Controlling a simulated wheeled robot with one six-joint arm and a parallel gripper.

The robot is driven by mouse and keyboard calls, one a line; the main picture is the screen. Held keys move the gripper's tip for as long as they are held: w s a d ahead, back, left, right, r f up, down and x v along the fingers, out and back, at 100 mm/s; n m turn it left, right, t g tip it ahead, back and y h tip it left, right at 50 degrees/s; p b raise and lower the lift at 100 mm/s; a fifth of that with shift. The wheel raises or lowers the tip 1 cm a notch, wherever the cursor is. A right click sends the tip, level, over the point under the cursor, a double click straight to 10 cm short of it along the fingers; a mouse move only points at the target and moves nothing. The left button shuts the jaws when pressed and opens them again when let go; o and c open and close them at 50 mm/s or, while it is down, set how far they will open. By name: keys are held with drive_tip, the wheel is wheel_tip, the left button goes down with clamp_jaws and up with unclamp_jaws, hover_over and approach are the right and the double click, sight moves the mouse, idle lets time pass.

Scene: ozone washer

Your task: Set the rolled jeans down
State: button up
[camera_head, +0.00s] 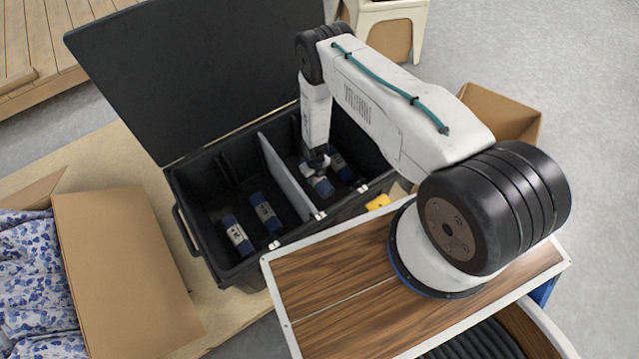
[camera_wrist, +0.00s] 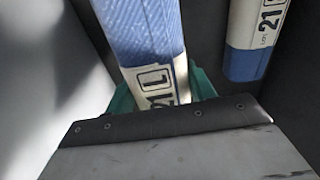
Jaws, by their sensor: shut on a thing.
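The rolled jeans (camera_head: 322,186) are a blue roll with a white band. They sit low inside the right compartment of the black box (camera_head: 243,270). My gripper (camera_head: 315,163) reaches down into that compartment and is shut on them. In the wrist view the roll (camera_wrist: 140,30) shows blue fabric and a white label with "21 L". Teal finger pads (camera_wrist: 160,98) show on both sides of it. A dark plate at the bottom hides the roll's near end. I cannot tell whether the roll touches the floor of the box.
A second roll (camera_head: 341,166) lies just right of the held one, also in the wrist view (camera_wrist: 246,62). A grey divider (camera_head: 285,178) stands left. Two rolls, (camera_head: 237,236) and (camera_head: 265,213), lie in the left compartment. The black lid (camera_head: 190,70) stands open behind.

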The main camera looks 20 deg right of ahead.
drive_tip(key=shift+w+f, duration=0.1)
drive_tip(key=shift+f, duration=3.35)
drive_tip(key=shift+f, duration=0.1)
drive_tip(key=o, duration=1.2)
